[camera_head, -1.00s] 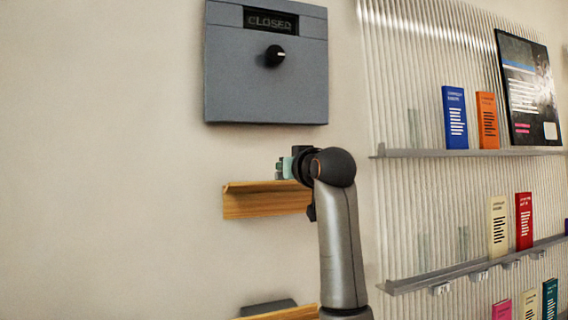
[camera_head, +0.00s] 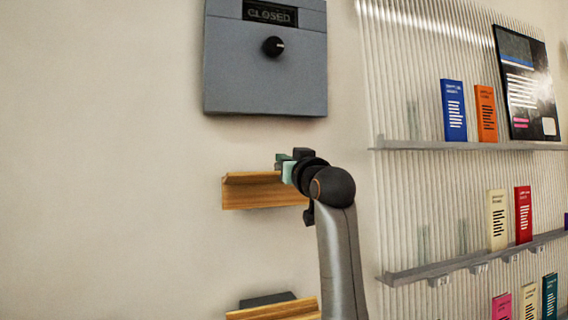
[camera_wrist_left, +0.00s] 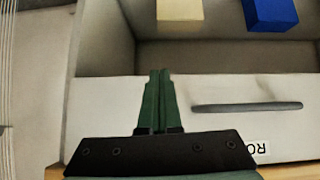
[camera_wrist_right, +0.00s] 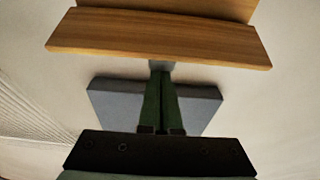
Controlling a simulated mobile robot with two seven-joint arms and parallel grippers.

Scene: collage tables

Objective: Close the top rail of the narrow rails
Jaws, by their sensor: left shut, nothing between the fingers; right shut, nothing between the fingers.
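Two narrow wooden rails are on the wall in the head view. The top rail (camera_head: 252,194) sits below a grey wall box; the lower rail (camera_head: 272,310) is at the bottom edge. My right gripper (camera_head: 283,164) is at the top rail's right end, close above its upper edge; contact cannot be told. In the right wrist view the top rail (camera_wrist_right: 160,40) lies across the top, beyond the shut, empty fingertips (camera_wrist_right: 159,72). My left gripper (camera_wrist_left: 158,74) is outside the head view. Its wrist view shows it shut and empty over a pale drawer-like front (camera_wrist_left: 215,92).
A grey box (camera_head: 265,75) reading "CLOSED" with a black knob hangs above the top rail. Grey shelves (camera_head: 470,146) with booklets stand to the right. The left wrist view shows a blue block (camera_wrist_left: 270,14) and a cream block (camera_wrist_left: 180,10) in a compartment.

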